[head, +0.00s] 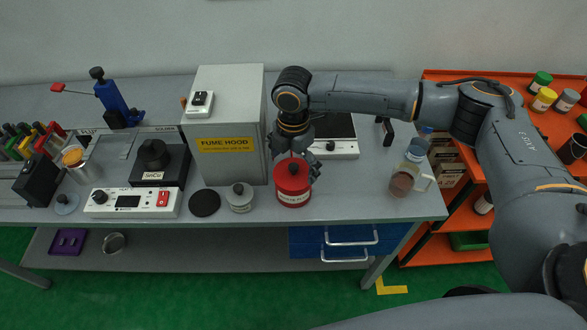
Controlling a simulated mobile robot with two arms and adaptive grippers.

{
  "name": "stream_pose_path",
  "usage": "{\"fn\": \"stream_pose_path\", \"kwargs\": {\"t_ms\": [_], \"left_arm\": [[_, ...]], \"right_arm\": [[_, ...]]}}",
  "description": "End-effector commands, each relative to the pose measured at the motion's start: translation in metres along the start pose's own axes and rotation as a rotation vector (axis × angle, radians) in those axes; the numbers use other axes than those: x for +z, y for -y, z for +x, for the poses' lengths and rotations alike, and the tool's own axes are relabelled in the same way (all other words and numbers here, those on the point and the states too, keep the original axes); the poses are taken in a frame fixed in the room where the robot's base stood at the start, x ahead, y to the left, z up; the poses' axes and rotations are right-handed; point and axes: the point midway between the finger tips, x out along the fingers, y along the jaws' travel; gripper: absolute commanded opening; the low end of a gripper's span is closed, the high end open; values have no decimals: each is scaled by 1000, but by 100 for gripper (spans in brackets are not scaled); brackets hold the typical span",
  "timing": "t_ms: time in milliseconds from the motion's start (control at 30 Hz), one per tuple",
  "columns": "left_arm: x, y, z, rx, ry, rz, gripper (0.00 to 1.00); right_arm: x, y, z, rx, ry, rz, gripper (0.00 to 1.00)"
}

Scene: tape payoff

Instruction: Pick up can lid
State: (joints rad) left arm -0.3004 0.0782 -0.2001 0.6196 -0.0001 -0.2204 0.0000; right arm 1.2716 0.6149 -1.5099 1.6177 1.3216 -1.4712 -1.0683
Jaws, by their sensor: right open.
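Whether the fingers touch the lid cannot be told. My left gripper does not show.
A small grey pot (240,199) and a black disc (205,203) lie left of the can. The fume hood (229,155) stands close behind left. A glass jug (404,180) stands to the right. Bare bench (345,205) lies between can and jug.

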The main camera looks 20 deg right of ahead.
Motion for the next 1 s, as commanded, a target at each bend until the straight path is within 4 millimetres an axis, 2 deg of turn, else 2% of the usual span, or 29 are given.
{"fn": "stream_pose_path", "kwargs": {"t_ms": [100,333,800,867,1000], "left_arm": [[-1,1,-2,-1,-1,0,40],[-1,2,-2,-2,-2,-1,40],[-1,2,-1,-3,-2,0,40],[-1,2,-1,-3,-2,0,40],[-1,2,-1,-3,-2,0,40]], "right_arm": [[0,0,8,0,0,0,100],[0,0,9,1,0,0,98],[0,0,11,0,-1,0,4],[0,1,12,-2,-1,0,0],[0,3,14,-8,-1,-1,0]]}}
